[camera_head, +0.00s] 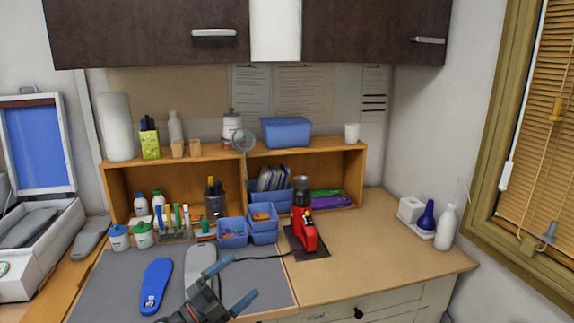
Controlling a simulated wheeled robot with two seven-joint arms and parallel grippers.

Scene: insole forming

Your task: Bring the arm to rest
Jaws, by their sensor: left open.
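My left gripper (231,283) shows at the bottom centre of the head view, over the front of the grey mat (110,275). Its two blue-tipped fingers are apart, with nothing between them. A blue insole (157,280) lies flat on the mat, to the left of the gripper and apart from it. A grey insole (200,262) lies just behind the gripper, and its front end is partly hidden by it. My right gripper does not show.
A red heat tool (304,232) stands right of the mat, its cable running towards the gripper. Blue bins (233,237) and bottles line the back. An open case-like machine (35,245) is at the left. The right worktop (375,255) is mostly clear.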

